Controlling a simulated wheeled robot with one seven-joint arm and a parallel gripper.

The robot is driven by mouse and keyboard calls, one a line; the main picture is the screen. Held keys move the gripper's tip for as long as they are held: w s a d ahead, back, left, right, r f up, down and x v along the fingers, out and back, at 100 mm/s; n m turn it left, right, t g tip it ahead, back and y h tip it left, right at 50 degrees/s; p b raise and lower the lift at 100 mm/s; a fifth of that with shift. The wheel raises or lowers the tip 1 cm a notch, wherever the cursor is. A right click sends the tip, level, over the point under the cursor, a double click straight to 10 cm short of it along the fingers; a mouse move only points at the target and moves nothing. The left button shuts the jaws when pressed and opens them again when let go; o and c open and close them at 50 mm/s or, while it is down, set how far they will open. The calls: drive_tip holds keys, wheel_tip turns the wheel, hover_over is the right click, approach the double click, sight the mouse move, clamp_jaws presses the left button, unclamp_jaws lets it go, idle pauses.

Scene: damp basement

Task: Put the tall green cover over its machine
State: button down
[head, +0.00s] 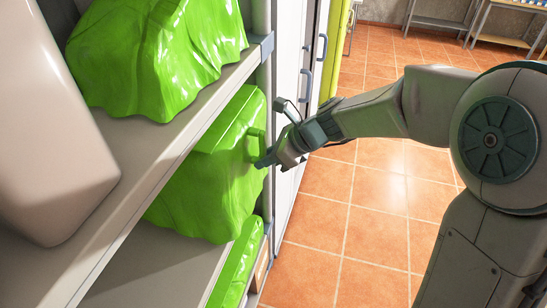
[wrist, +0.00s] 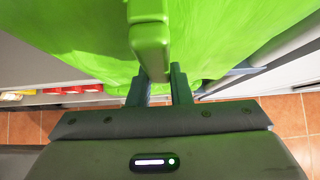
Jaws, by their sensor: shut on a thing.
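A bright green cover (head: 207,178) with draped, folded sides sits on the middle shelf in the head view. It fills the top of the wrist view (wrist: 90,35). A green bar handle (wrist: 150,38) stands out from its side. My gripper (head: 264,161) reaches in from the right at the shelf front. In the wrist view its fingers (wrist: 159,86) are shut on the lower end of this handle. A second green cover (head: 150,55) is on the shelf above, and a green piece (head: 238,265) shows below. I cannot make out a machine under any of them.
A large pale rounded object (head: 45,130) stands at the left. The upper shelf board (head: 170,125) and a shelf post (head: 266,80) are close to my gripper. White doors with handles (head: 305,70) are beyond. The tiled floor (head: 350,215) to the right is open.

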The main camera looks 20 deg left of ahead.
drive_tip(key=shift+a+p, duration=0.3)
drive_tip(key=shift+a, duration=1)
drive_tip(key=c, duration=1.3)
unclamp_jaws()
drive_tip(key=shift+o, duration=0.2)
